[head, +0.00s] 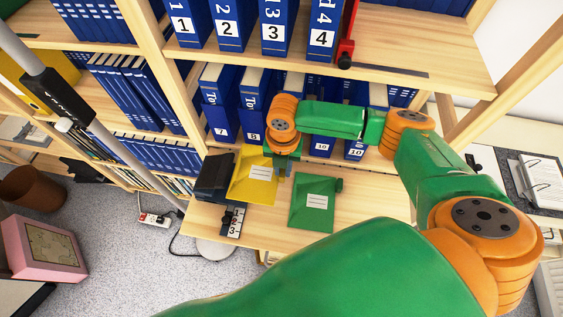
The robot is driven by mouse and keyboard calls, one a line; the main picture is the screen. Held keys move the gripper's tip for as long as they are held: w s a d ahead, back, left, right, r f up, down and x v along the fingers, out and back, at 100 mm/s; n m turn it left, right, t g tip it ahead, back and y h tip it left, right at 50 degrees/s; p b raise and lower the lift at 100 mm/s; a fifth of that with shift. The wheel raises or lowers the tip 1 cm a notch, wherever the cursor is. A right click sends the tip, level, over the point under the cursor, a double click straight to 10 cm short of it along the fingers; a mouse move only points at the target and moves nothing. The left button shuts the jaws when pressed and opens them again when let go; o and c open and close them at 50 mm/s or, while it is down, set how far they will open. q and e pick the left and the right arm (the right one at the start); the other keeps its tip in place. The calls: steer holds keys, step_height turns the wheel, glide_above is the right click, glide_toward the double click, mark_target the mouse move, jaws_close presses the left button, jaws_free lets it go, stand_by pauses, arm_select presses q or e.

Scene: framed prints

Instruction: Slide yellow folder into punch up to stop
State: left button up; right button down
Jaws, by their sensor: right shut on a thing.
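The yellow folder (252,186) lies on the wooden shelf board, with a white label on its front. Its left edge meets the right side of the black punch (212,177). I cannot tell how deep the edge sits in the punch. My right gripper (281,167) is at the folder's right edge, pointing down, and is shut on it. The wrist partly hides the fingers and the folder's upper right corner. My left gripper is out of view.
A green folder (313,203) lies just right of the yellow one. A black numbered block (233,222) stands at the board's front left. Blue binders (220,117) stand behind, under an upper shelf (400,40). Bare board (275,222) lies in front of the folders.

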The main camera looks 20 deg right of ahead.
mark_target(253, 176)
steer(key=f+b, duration=0.1)
steer(key=s+f, duration=0.1)
steer(key=f+b, duration=0.1)
steer(key=f, duration=0.1)
steer(key=shift+s+f+b, duration=0.1)
steer(key=shift+s+b, duration=0.2)
steer(key=shift+b, duration=0.05)
steer(key=w+a+b, duration=0.1)
steer(key=w+a+f+b, duration=0.1)
steer(key=a, duration=0.1)
steer(key=shift+a+f+b, duration=0.2)
steer(key=shift+a+b, duration=0.05)
steer(key=shift+b, duration=0.1)
steer(key=shift+w+a+f+b, duration=0.2)
steer(key=shift+w+a+b, duration=0.1)
steer(key=shift+w+a, duration=0.05)
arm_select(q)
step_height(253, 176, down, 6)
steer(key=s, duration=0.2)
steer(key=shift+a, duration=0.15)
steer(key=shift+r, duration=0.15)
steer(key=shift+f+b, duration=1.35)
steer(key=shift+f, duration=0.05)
arm_select(e)
steer(key=shift+w+a, duration=0.5)
steer(key=shift+a, duration=0.3)
steer(key=shift+w+a, duration=0.5)
steer(key=shift+a, duration=0.25)
